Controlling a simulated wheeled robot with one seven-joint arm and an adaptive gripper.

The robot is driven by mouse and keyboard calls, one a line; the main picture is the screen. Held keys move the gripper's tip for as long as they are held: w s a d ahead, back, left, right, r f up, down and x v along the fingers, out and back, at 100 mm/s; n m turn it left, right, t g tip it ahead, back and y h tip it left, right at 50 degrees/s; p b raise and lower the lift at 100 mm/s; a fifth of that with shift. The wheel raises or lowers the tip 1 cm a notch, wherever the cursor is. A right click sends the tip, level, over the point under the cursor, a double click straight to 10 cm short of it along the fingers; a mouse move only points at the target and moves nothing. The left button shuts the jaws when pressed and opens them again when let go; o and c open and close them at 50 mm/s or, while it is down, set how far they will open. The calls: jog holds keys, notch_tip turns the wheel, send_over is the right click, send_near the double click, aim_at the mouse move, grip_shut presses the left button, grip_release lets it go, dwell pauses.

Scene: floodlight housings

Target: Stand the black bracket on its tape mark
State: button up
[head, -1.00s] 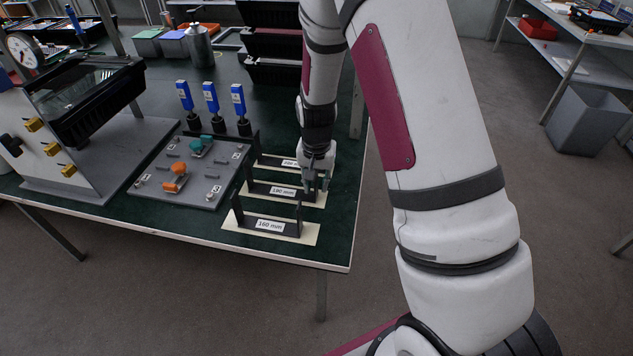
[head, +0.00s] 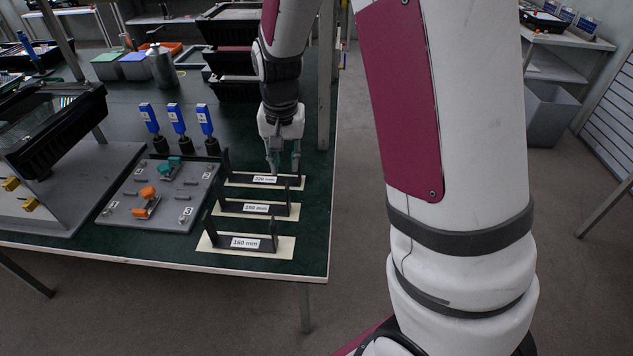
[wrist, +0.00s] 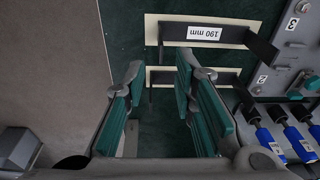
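Three black brackets with upright ends stand in a row on cream tape strips. The nearest bracket, labelled 160 mm (head: 262,244), is on its strip (head: 210,243). The middle one, labelled 190 mm (head: 274,210), also shows in the wrist view (wrist: 175,32). The far one, labelled 220 mm (head: 243,180), shows in the wrist view (wrist: 170,78) partly behind my fingers. My gripper (head: 285,168) points down near the right end of the 220 mm bracket. In the wrist view its teal-padded fingers (wrist: 160,88) are apart, with nothing visibly clamped. Finger contact with the bracket cannot be told.
A grey plate with orange and teal clamps (head: 160,190) lies left of the brackets. Several blue-topped tools (head: 176,120) stand behind it. Stacked black bins (head: 235,60) are at the back. The green table's right edge (head: 330,220) is close to the brackets.

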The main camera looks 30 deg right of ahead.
jog(key=s+a+r+n+t, duration=0.1)
jog(key=s+a+r+n, duration=0.2)
jog(key=s+r, duration=0.9)
jog(key=s+a+r+n+t, duration=0.1)
jog(key=s+r+n, duration=0.2)
jog(key=s, duration=1.3)
jog(key=shift+a+r+n, duration=0.2)
jog(key=shift+n, duration=0.2)
jog(key=shift+r, duration=0.1)
notch_tip(320, 180, up, 4)
jog(key=p, duration=0.3)
jog(key=shift+s+f+t, duration=0.1)
jog(key=shift+f+t, duration=0.15)
jog(key=shift+t, duration=0.15)
